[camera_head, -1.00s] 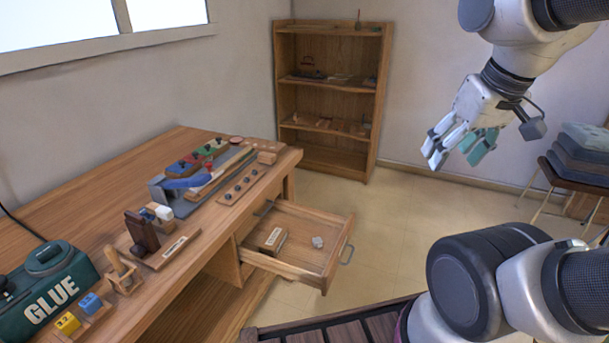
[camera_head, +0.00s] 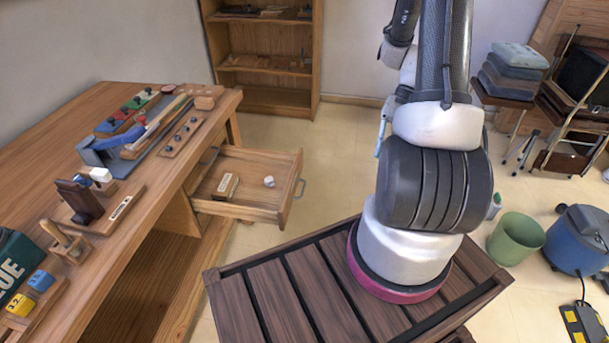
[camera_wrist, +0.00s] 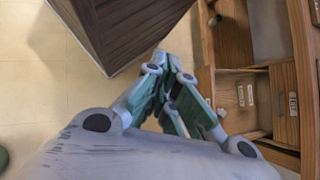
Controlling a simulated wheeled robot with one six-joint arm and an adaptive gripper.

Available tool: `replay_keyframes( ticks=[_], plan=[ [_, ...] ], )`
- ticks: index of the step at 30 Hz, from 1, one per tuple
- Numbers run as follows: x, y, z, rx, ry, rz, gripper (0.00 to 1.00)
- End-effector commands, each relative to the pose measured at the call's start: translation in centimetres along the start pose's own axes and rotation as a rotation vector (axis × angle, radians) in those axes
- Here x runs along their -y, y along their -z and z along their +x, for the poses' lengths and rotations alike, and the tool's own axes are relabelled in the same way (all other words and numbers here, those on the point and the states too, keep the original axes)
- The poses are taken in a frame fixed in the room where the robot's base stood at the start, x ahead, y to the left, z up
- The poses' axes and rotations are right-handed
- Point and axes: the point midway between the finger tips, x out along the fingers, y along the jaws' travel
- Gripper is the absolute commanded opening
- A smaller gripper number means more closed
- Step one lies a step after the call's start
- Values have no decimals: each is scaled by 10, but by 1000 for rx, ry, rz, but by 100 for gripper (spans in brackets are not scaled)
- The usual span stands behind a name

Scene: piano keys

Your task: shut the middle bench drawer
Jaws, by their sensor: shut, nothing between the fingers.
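The bench drawer (camera_head: 248,198) is pulled well out from under the wooden bench. Its metal handle (camera_head: 300,188) is on the front at the right. A labelled wooden block (camera_head: 228,187) and a small whitish piece (camera_head: 269,181) lie inside. In the wrist view my gripper (camera_wrist: 168,75) is shut and empty, with its green-padded fingers together. The open drawer (camera_wrist: 232,112) shows to the right of the fingers, and a gap seems to separate them. In the head view my arm hides most of the gripper.
The workbench (camera_head: 130,240) carries tools, blocks and a glue container along its top. A shelf (camera_head: 315,60) stands behind. Floor (camera_head: 330,150) is clear beyond the drawer.

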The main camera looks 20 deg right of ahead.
Motion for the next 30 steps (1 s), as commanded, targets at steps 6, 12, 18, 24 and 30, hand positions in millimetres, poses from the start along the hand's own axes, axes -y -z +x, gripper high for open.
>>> replay_keyframes(
  ticks=[6,12,18,24,30],
  plan=[
    [-4,63,74,237,226,256,0],
    [4,118,147,433,477,476,0],
    [26,170,200,579,743,644,0],
    [69,231,171,617,1019,670,0],
    [89,236,144,668,1123,662,0]
  ],
)
